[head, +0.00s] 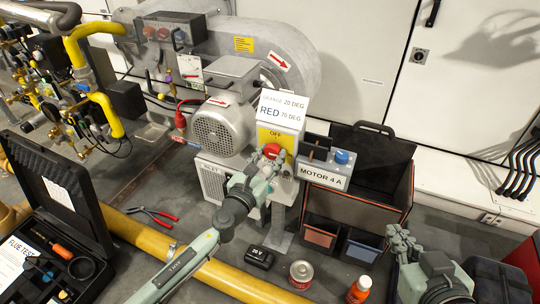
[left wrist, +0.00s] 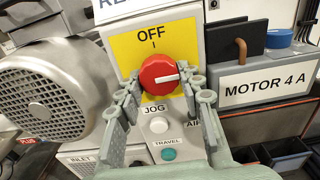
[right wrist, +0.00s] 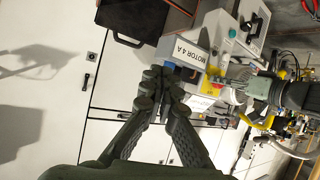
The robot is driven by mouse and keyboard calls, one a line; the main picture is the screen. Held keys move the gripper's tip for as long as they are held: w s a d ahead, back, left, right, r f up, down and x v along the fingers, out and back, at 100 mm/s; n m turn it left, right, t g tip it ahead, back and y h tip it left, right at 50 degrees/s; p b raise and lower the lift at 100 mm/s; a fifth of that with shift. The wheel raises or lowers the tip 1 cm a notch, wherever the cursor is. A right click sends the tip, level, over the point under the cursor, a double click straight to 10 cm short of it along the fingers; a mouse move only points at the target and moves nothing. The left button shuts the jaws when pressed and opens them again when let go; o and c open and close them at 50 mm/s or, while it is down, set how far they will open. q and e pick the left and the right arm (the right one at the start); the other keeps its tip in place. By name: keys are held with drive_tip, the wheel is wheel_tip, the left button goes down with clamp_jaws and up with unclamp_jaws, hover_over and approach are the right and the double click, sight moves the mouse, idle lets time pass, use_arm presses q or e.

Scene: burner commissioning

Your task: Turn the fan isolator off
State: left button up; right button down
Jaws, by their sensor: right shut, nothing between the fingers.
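The fan isolator is a red round knob (left wrist: 158,73) on a yellow plate (left wrist: 124,48) marked OFF at the top. Its white pointer line lies nearly horizontal, reaching to the right, away from the OFF mark. The red knob (head: 272,150) also shows in the head view, partly covered by my gripper. My left gripper (left wrist: 164,90) is open, with one finger at each lower side of the knob; I cannot tell whether they touch it. It also shows in the head view (head: 266,160). My right gripper (head: 402,240) is shut and empty, away from the isolator; its closed fingertips show in the right wrist view (right wrist: 161,82).
Below the knob are a white JOG button (left wrist: 159,125) and a green TRAVEL button (left wrist: 168,154). The MOTOR 4 A box (head: 325,175) stands right of the isolator, the grey motor (head: 218,130) left. A yellow pipe (head: 215,272) crosses the floor in front.

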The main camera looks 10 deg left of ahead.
use_arm(q)
drive_tip(key=c, duration=0.4)
drive_tip(key=shift+c, duration=0.2)
